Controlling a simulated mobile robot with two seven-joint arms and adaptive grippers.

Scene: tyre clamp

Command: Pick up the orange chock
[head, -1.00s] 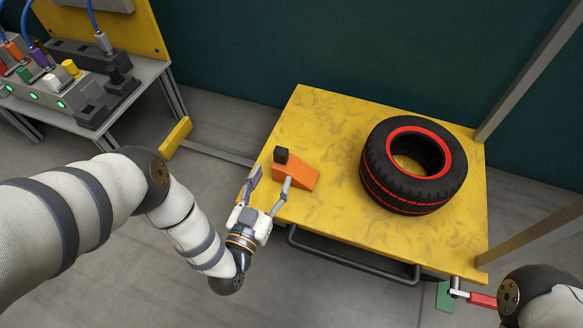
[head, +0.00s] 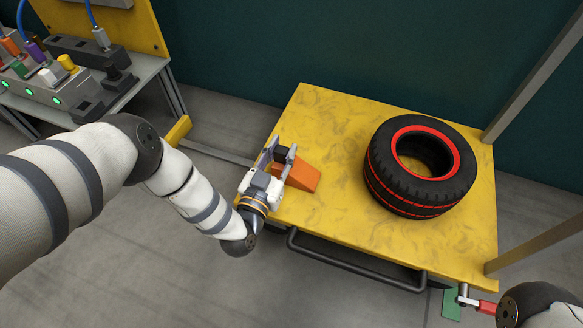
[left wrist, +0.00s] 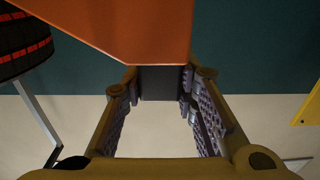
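The orange chock (head: 300,175) is a wedge near the left edge of the yellow table, with a dark block (head: 283,153) at its upper left end. My left gripper (head: 279,158) is at that end, its fingers apart on either side of the dark block. In the left wrist view the dark block (left wrist: 162,83) lies between the fingertips, close to both; contact is hard to tell. The orange body (left wrist: 140,30) fills the top of that view. The chock appears to rest on the table. My right gripper is not in view.
A black tyre with red rings (head: 420,185) lies on the right of the yellow table (head: 330,225). A dark rail (head: 350,265) runs along its front edge. A bench with connectors (head: 60,85) stands at upper left.

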